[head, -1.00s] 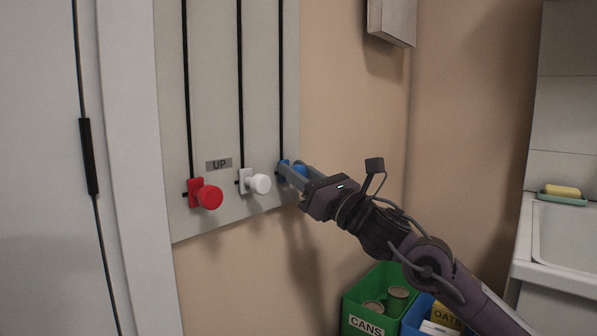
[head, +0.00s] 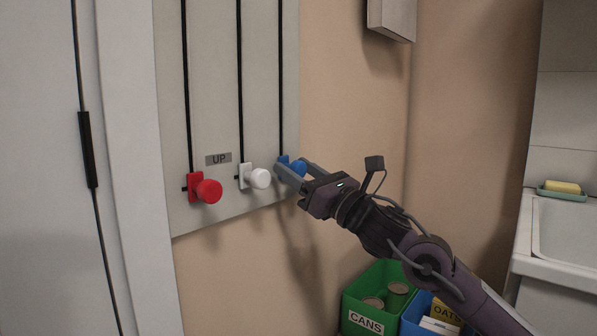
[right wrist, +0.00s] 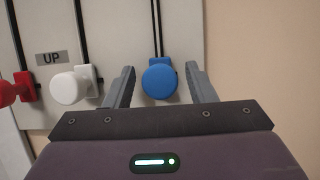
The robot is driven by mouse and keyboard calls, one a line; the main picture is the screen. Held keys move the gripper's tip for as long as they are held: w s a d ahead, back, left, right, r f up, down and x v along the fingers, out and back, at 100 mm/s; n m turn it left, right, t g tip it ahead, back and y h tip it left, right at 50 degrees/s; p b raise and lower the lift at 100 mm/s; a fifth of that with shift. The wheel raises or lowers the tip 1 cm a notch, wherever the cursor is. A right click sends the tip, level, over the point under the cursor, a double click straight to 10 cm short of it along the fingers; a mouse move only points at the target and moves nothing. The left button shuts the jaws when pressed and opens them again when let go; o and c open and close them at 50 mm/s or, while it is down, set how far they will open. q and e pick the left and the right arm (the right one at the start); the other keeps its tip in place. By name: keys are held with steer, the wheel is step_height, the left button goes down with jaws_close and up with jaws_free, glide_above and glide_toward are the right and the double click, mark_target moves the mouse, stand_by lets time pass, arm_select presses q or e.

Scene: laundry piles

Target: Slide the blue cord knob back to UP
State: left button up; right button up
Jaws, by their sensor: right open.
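The blue cord knob (head: 298,168) sits at the bottom end of its black slot on the grey panel, at about the height of the UP label (head: 218,159). In the right wrist view the blue knob (right wrist: 160,78) is between the two fingers with a gap on each side. My right gripper (head: 292,172) is open around the knob, and its near finger hides part of it in the head view. The right gripper also shows in the right wrist view (right wrist: 160,88). My left gripper is not in view.
A white knob (head: 260,178) and a red knob (head: 208,191) sit at the bottoms of their slots to the left. A green CANS bin (head: 350,312) and a blue bin (head: 411,318) stand below right. A sink (head: 565,235) is at far right.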

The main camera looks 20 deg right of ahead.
mark_target(303, 174)
steer(key=v, duration=0.6)
steer(key=shift+s+d+f+b, duration=0.1)
steer(key=shift+d+f+b, duration=0.1)
steer(key=shift+b, duration=0.2)
steer(key=shift+s+d+f, duration=0.15)
steer(key=shift+s, duration=0.5)
